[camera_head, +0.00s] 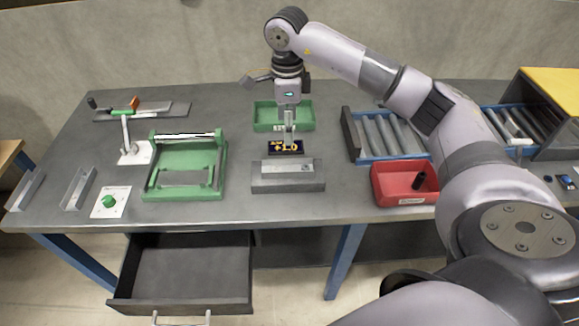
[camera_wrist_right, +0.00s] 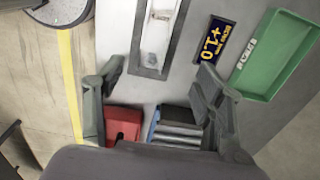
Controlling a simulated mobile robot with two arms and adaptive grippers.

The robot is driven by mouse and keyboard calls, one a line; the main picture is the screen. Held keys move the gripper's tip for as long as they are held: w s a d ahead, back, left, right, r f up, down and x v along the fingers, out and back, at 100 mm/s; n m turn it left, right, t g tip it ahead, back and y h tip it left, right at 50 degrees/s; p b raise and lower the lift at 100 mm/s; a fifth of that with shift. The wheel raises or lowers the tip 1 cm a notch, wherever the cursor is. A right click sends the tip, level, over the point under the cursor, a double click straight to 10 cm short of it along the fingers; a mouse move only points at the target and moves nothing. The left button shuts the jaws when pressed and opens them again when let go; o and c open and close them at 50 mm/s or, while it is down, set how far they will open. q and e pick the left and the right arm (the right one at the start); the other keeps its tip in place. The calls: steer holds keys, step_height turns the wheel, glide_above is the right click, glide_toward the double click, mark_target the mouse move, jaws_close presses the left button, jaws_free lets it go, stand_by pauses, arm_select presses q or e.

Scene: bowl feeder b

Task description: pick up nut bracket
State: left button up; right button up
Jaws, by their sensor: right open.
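No part is clearly identifiable as the nut bracket. A grey block fixture (camera_head: 288,186) stands at the front middle of the bench. In the right wrist view, a grey frame (camera_wrist_right: 151,72) surrounds a pale recess with a small metallic piece (camera_wrist_right: 162,15) in it; I cannot tell whether this is the bracket. My right gripper (camera_head: 289,138) points down over the bench, behind the fixture, near a dark "+1.0" display (camera_head: 286,147). In its wrist view (camera_wrist_right: 158,75) the fingers are spread apart with nothing between them. My left gripper is not in view.
A green bin (camera_head: 270,125) stands behind the display. A red bin (camera_head: 390,185) holding a dark object and a blue-framed roller rack (camera_head: 362,150) lie right. A green frame (camera_head: 150,180) and angled metal channels (camera_head: 78,188) lie left. An open drawer (camera_head: 185,275) juts out below.

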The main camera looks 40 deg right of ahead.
steer(key=p, duration=0.2)
glide_above(287, 163)
steer(key=s, duration=0.1)
steer(key=f, duration=0.8)
steer(key=shift+s+a, duration=0.1)
steer(key=shift+a, duration=0.15)
steer(key=f+p, duration=0.1)
steer(key=f, duration=0.2)
steer(key=f+p, duration=0.1)
steer(key=shift+s+a+f+p, duration=0.25)
steer(key=shift+s+f+p, duration=0.05)
steer(key=shift+f+p, duration=0.1)
steer(key=shift+f, duration=0.3)
steer(key=shift+c, duration=0.5)
steer(key=shift+w+r, duration=0.1)
steer(key=c, duration=1.2)
